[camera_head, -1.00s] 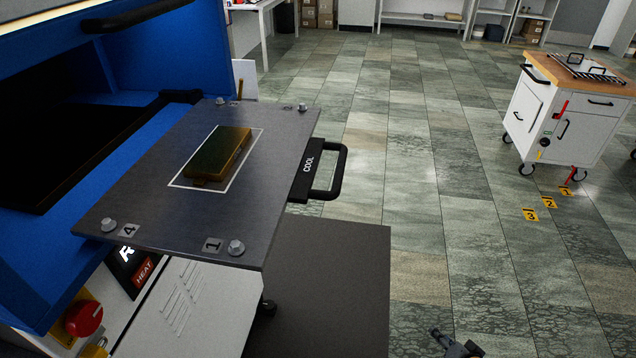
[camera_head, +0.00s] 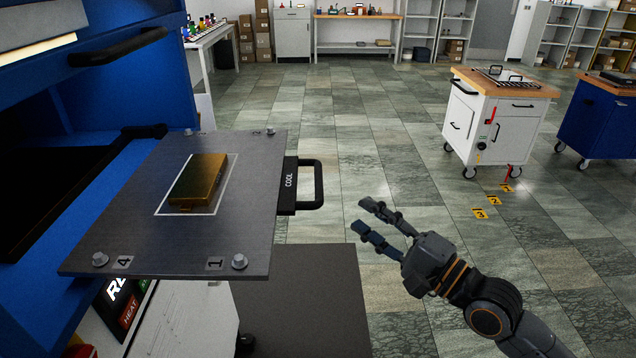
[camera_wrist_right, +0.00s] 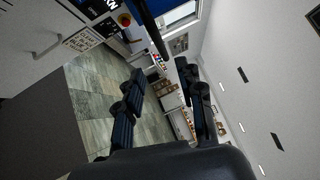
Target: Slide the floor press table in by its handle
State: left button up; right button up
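The press table (camera_head: 125,235) is a flat grey metal plate pulled out of the blue floor press (camera_head: 135,75) at the left of the head view. A gold block (camera_head: 199,180) lies on it inside a white outline. Its black handle (camera_head: 318,186), beside a COOL label, sticks out from the plate's right edge. My right gripper (camera_head: 365,219) is open and empty, to the right of the handle and apart from it. Its two spread fingers also show in the right wrist view (camera_wrist_right: 157,92). My left gripper is not in view.
A dark mat (camera_head: 320,300) lies on the floor below the table. A white cart (camera_head: 495,125) and a blue cart (camera_head: 600,120) stand at the right. A bolt (camera_head: 239,261) rises from the plate's near corner.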

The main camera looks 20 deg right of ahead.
aim_at(319, 181)
jog(key=shift+p+x, duration=1.6)
jog(key=shift+x, duration=4.5)
jog(key=shift+s+a+f, duration=0.1)
jog(key=shift+c, duration=0.2)
grip_shut()
